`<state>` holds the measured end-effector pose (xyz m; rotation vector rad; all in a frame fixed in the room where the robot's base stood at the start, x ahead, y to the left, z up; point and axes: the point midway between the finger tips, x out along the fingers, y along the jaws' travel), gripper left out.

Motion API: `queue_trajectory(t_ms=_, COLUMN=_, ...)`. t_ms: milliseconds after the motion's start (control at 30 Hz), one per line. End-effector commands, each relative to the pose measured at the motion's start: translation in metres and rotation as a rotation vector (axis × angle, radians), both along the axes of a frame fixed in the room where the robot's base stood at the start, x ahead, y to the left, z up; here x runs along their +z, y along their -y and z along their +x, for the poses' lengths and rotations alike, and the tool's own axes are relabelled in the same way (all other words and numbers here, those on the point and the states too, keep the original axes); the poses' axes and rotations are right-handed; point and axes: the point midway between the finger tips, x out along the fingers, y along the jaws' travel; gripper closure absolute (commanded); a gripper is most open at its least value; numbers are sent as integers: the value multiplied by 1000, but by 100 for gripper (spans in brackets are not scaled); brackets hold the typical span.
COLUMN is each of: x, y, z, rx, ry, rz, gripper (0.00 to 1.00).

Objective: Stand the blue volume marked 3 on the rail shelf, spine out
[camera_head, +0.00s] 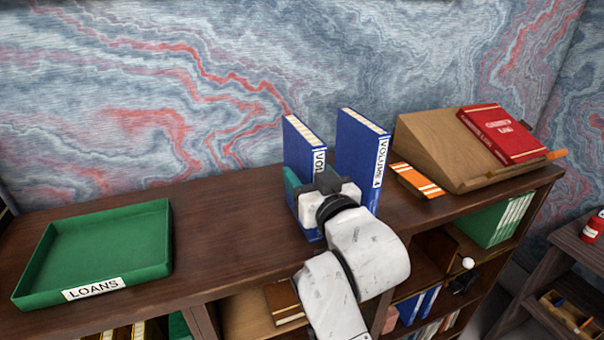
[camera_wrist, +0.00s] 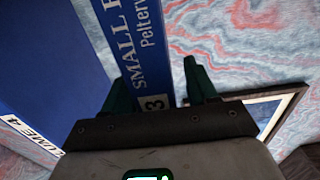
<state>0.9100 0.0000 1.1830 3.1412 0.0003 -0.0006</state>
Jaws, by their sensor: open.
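The blue volume marked 3 (camera_head: 298,145) stands upright on the dark wooden top (camera_head: 235,215), its labelled spine towards me. In the wrist view its spine (camera_wrist: 152,45) shows white lettering and a 3 label low down. My gripper (camera_wrist: 162,92) is open, with one green finger on each side of the spine. The left finger is close to the book and a gap shows at the right finger. In the head view my gripper (camera_head: 318,190) hides the lower spine. I cannot make out a rail on the wooden top.
Blue volume 4 (camera_head: 362,140) stands upright just right, a narrow gap away. An orange striped item (camera_head: 417,181) and a wooden slope (camera_head: 425,140) with a red book (camera_head: 500,132) lie further right. A green LOANS tray (camera_head: 100,247) is left, with clear wood between.

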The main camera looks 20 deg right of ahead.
Motion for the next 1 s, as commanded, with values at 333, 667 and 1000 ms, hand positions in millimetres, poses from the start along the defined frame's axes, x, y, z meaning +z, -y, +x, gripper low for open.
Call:
queue_trajectory(t_ms=333, x=0, y=0, z=3, rx=0, ry=0, rz=1, gripper=48)
queue_trajectory(t_ms=667, x=0, y=0, z=3, rx=0, ry=0, rz=0, gripper=80)
queue_trajectory(t_ms=1000, x=0, y=0, z=3, rx=0, ry=0, rz=0, gripper=100)
